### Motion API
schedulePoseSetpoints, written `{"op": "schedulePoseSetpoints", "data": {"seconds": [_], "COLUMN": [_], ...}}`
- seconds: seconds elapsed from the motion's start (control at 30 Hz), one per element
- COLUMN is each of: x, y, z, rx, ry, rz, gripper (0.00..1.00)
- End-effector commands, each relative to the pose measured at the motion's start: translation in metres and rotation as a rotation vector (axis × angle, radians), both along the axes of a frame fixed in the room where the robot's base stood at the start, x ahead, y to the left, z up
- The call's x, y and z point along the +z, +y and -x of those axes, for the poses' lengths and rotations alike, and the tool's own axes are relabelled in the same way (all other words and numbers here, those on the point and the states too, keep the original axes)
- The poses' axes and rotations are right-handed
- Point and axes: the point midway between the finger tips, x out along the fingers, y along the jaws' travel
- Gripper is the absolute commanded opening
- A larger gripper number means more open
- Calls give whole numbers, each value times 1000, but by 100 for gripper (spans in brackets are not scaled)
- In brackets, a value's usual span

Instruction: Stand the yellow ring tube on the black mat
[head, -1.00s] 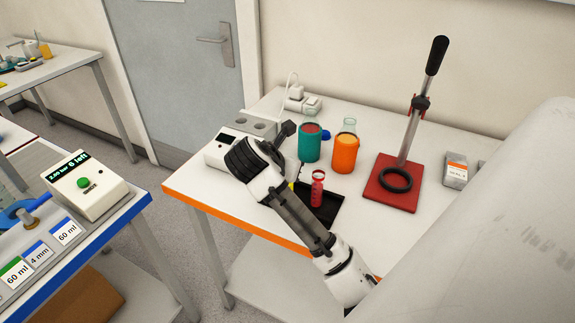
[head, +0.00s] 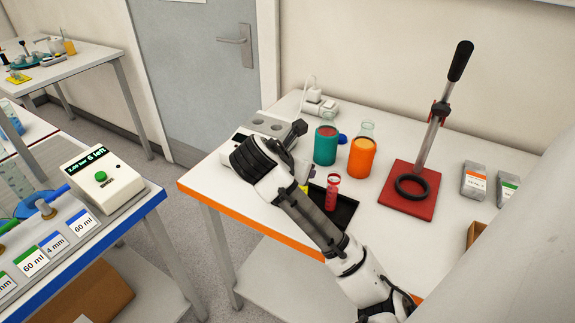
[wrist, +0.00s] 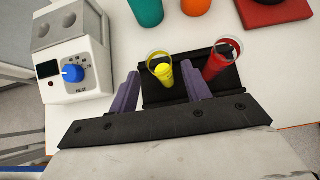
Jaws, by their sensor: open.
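The yellow ring tube (wrist: 162,70) stands upright, as far as I can tell, on the black mat (wrist: 152,97) in the wrist view. My gripper (wrist: 161,76) is open, with one purple finger on each side of this tube and visible gaps between. A red tube (wrist: 221,60) stands on the mat to the right, outside the right finger. In the head view the red tube (head: 332,190) and part of the black mat (head: 345,213) show beside my arm. Only a bit of yellow (head: 304,188) shows there; my arm hides the fingers.
A white heater with a blue knob (wrist: 72,73) stands left of the mat. A teal container (head: 325,147) and an orange one (head: 361,158) stand behind it. A red stand base (head: 422,208) with a black ring is to the right. The table's orange front edge (head: 225,212) is near.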

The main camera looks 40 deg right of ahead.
Motion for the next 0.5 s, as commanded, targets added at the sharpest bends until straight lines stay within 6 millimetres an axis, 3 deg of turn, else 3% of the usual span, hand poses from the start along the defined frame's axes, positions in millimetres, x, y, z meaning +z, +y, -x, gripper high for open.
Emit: {"op": "schedulePoseSetpoints", "data": {"seconds": [0.03, 0.07, 0.5], "x": [22, 25, 49], "y": [6, 10, 46], "z": [5, 8, 20], "rx": [0, -1, 0], "ry": [4, 6, 3], "rz": [10, 10, 8], "gripper": [48, 48, 48]}}
